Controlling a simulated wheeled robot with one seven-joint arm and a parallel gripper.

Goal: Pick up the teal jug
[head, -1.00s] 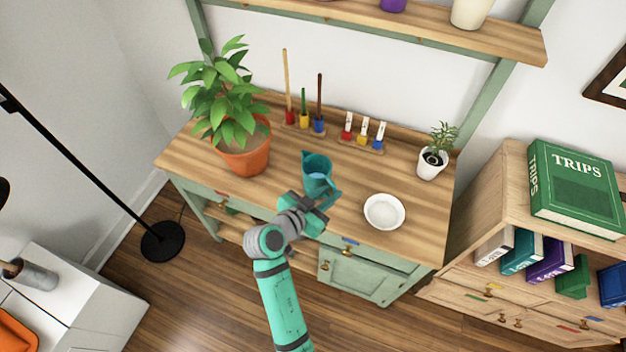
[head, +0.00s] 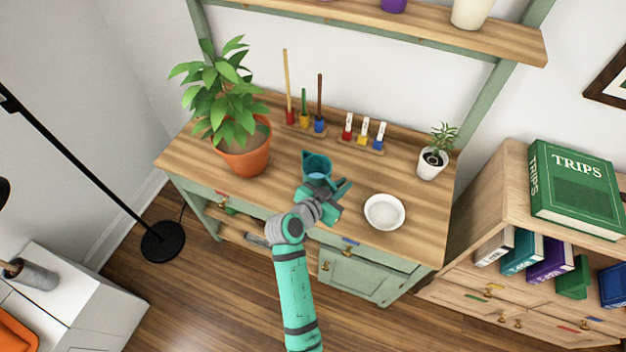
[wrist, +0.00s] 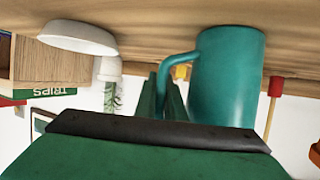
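The teal jug (head: 317,163) stands upright on the wooden desk, with its lower part hidden behind my gripper (head: 338,196) in the head view. In the wrist view, which is upside down, the jug (wrist: 228,78) fills the upper right and its handle bends toward the fingers. My gripper (wrist: 165,98) has its two fingers apart, one on each side of the handle's line. The handle's lower part lies between or just beyond the fingertips. I see no clear contact.
A white bowl (head: 384,212) sits close on the right. A large potted plant (head: 240,150) stands left. Paint brushes in a holder (head: 318,130), small bottles (head: 362,136) and a small white-potted plant (head: 432,160) line the back. The desk's left front (head: 190,160) is clear.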

